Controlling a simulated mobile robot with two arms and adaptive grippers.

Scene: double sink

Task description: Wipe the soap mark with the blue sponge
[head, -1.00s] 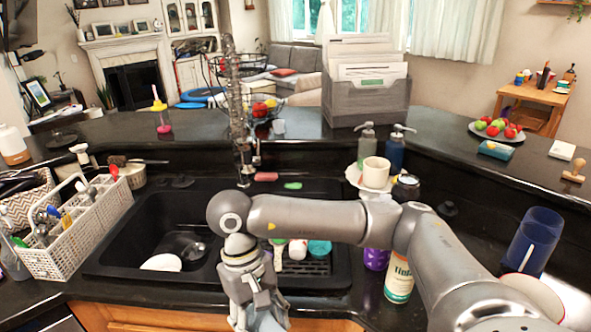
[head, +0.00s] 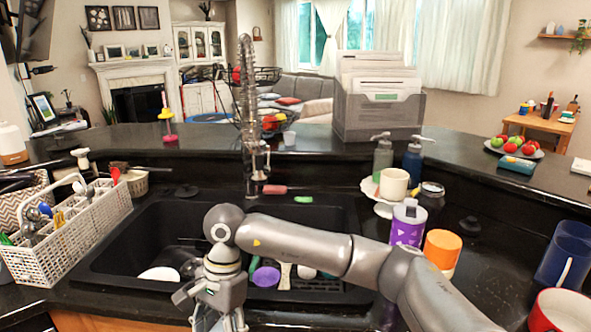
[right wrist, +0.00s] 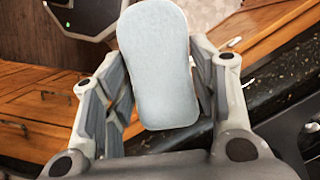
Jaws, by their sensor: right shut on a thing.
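My right gripper (head: 218,310) is at the sink's front edge, on an arm that comes in from the right. In the right wrist view, my right gripper (right wrist: 160,100) is shut on the pale blue sponge (right wrist: 158,62), with a finger on each long side. The sponge points away from the palm, over the wooden cabinet fronts and floor. The head view does not show the sponge clearly. I cannot make out a definite soap mark. My left gripper is not in view.
The black double sink (head: 110,255) holds a white dish (head: 160,274) and several items at right. A white cutlery basket (head: 75,238) stands left.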

